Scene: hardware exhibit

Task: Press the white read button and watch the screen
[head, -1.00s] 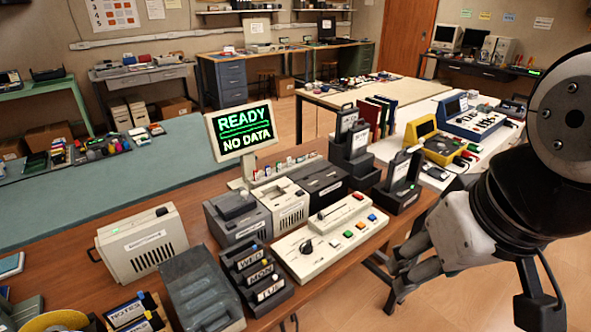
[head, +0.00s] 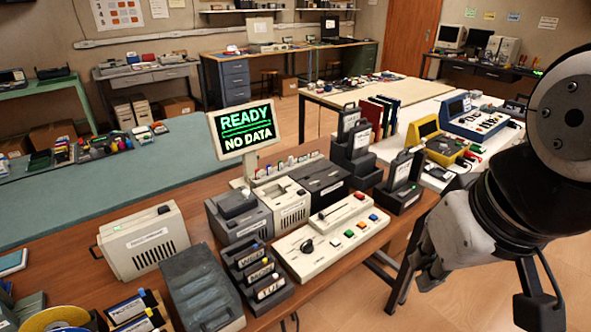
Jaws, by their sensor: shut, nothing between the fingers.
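The screen (head: 243,128) stands on the brown bench and reads "READY" and "NO DATA" in green and white letters. In front of it lies a cream control panel (head: 310,262) with a dark knob, a slider and a row of small coloured buttons (head: 349,233). My gripper (head: 427,278) is at the right, beyond the bench's right edge and apart from the panel. It is shut and empty, and its fingers are partly hidden by its own body.
A dark rack of labelled cartridges (head: 257,275) stands left of the panel. Grey and cream drive boxes (head: 240,222) stand behind the panel. Open floor lies right of the bench.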

